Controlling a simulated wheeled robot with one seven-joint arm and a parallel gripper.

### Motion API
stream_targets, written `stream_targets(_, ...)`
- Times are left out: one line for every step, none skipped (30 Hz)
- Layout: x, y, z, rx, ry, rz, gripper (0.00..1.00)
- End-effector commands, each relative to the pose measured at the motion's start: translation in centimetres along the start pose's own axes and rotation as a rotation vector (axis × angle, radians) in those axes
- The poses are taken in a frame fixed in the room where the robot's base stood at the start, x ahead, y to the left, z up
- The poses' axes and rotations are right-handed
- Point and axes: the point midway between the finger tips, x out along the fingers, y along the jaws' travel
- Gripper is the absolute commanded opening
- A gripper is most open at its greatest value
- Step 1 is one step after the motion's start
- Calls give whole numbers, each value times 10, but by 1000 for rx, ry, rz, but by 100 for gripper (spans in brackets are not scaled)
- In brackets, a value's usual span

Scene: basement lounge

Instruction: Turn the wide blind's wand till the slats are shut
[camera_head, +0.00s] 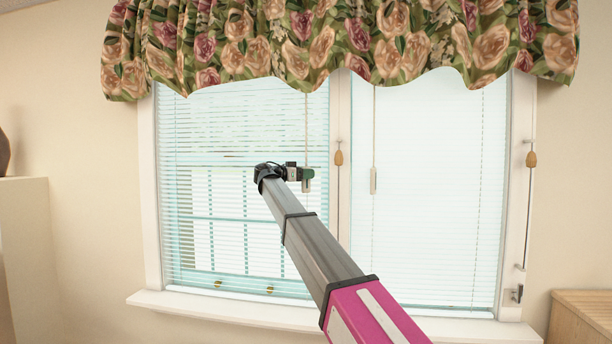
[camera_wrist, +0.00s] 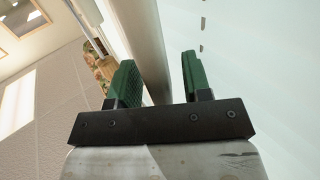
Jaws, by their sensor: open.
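The left blind (camera_head: 245,125), which looks the wider, covers the left window pane. Its slats are open, with gaps showing the outside. Its thin wand (camera_head: 306,120) hangs near its right side, down to my gripper (camera_head: 307,176). A pale end piece shows just at the fingers. In the wrist view my gripper (camera_wrist: 157,70) has two green fingers standing apart. A grey bar (camera_wrist: 145,45) shows between them; I cannot tell if it is the wand or window frame, nor whether the fingers touch the wand.
The right blind (camera_head: 430,200) looks shut, and its pale wand end (camera_head: 373,180) hangs near the centre post. Cords with wooden tassels (camera_head: 339,158) hang by the post and right frame. A floral valance (camera_head: 335,45) hangs above; a white sill (camera_head: 220,308) runs below.

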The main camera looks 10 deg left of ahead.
Motion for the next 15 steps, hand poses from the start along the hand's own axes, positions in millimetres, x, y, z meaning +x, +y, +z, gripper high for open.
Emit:
stream_targets(0, 0, 0, 0, 0, 0, 45)
stream_targets(0, 0, 0, 0, 0, 0, 45)
stream_targets(0, 0, 0, 0, 0, 0, 38)
stream_targets(0, 0, 0, 0, 0, 0, 28)
stream_targets(0, 0, 0, 0, 0, 0, 19)
stream_targets(0, 0, 0, 0, 0, 0, 6)
stream_targets(0, 0, 0, 0, 0, 0, 0)
stream_targets(0, 0, 0, 0, 0, 0, 0)
stream_targets(0, 0, 0, 0, 0, 0, 0)
stream_targets(0, 0, 0, 0, 0, 0, 0)
stream_targets(0, 0, 0, 0, 0, 0, 0)
stream_targets(0, 0, 0, 0, 0, -2, 0)
stream_targets(0, 0, 0, 0, 0, -4, 0)
stream_targets(0, 1, 0, 0, 0, -7, 0)
stream_targets(0, 1, 0, 0, 0, -14, 0)
